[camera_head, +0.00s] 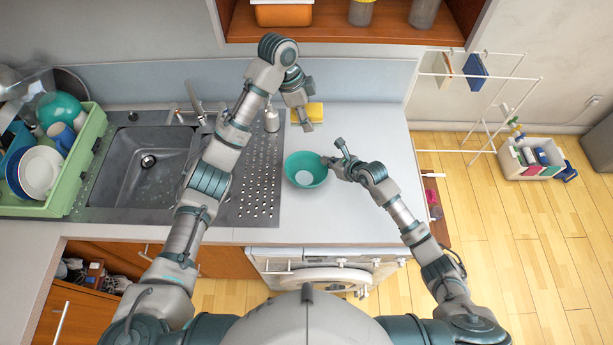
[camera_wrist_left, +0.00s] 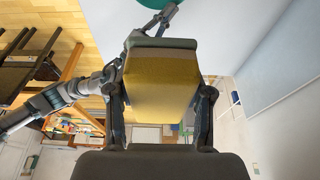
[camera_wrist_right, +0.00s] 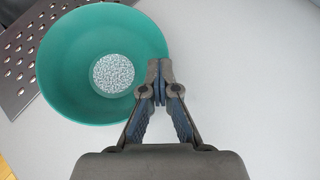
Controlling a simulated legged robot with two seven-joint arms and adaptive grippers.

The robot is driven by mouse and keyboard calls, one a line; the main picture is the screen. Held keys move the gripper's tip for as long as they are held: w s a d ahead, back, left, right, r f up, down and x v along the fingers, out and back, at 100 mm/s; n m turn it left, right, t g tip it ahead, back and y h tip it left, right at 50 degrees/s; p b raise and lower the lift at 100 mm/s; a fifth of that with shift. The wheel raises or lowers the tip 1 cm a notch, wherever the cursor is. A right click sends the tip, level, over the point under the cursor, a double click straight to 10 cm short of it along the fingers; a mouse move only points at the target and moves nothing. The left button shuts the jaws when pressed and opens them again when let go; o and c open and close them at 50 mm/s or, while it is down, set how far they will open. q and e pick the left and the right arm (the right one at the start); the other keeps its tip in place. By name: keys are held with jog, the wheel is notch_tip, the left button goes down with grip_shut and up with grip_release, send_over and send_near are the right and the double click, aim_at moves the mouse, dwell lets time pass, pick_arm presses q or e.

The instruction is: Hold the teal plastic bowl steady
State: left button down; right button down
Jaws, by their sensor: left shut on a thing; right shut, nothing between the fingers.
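The teal plastic bowl (camera_head: 305,168) stands upright on the counter just right of the drainboard. In the right wrist view the bowl (camera_wrist_right: 65,75) shows a pale speckled patch at its bottom. My right gripper (camera_head: 334,160) is at the bowl's right rim. Its fingertips (camera_wrist_right: 160,72) are shut together at the rim's edge with nothing between them; I cannot tell whether they touch the bowl. My left gripper (camera_head: 306,118) is shut on a yellow sponge (camera_wrist_left: 162,75), held behind the bowl. The sponge (camera_head: 314,110) also shows in the head view.
A steel sink (camera_head: 140,165) with perforated drainboard (camera_head: 258,195) lies to the left. A green dish rack (camera_head: 85,150) with plates and bowls stands at far left. The counter right of my right gripper is clear.

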jog(key=c, duration=1.4)
grip_release()
jog(key=v, duration=1.2)
jog(key=shift+f, duration=0.1)
